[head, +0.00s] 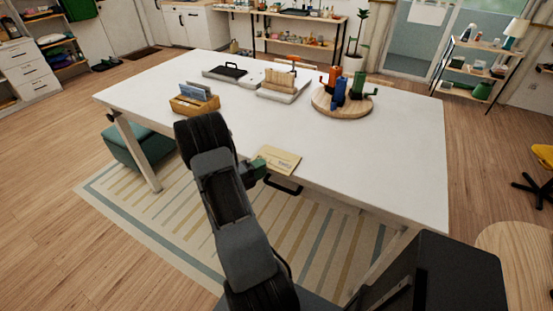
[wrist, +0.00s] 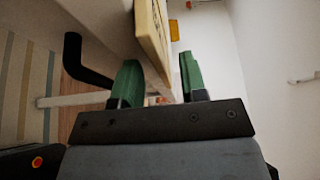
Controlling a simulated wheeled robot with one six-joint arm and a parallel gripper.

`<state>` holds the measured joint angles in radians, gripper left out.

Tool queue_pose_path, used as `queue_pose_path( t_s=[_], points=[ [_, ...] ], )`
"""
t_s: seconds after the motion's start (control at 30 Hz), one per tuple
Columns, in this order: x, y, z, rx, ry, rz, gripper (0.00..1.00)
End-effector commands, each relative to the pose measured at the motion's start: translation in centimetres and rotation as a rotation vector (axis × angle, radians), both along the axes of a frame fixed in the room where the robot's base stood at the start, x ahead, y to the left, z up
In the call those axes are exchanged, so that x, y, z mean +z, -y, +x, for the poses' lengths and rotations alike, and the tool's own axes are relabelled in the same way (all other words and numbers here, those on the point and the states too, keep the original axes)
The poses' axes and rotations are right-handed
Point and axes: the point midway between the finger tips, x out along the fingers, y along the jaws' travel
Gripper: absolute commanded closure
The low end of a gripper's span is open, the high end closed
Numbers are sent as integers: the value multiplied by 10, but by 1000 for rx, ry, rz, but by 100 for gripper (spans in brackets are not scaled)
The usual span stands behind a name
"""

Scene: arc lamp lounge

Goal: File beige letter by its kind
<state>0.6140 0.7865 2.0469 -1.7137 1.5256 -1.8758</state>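The beige letter (head: 281,160) lies flat at the front edge of the white table (head: 380,165), with dark writing too small to read. My gripper (head: 256,168) is at its left front corner. In the wrist view the letter (wrist: 152,35) shows edge-on, its near end reaching into the gap between the green fingertips (wrist: 160,78). The fingers stand apart, and I see no grip on the letter. A wooden box (head: 194,105) holding blue and grey cards stands at the table's left. A wooden rack with beige cards (head: 279,84) stands farther back.
A round wooden board (head: 341,109) carries orange, blue and dark green objects at the back right. A flat tray with a black handle (head: 231,72) lies at the back left. A black handle (head: 283,187) projects below the front edge. The table's middle is clear.

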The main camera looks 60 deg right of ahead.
Motion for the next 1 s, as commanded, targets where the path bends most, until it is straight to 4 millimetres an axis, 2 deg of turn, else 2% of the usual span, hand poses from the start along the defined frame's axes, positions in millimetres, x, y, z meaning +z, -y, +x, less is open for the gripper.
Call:
queue_pose_path(
  t_s=[0.2,0.6,1.0],
  points=[
    [0,0,0,0,0,0,63],
    [0,0,0,0,0,0,100],
    [1,0,0,0,1,0,100]
  ],
)
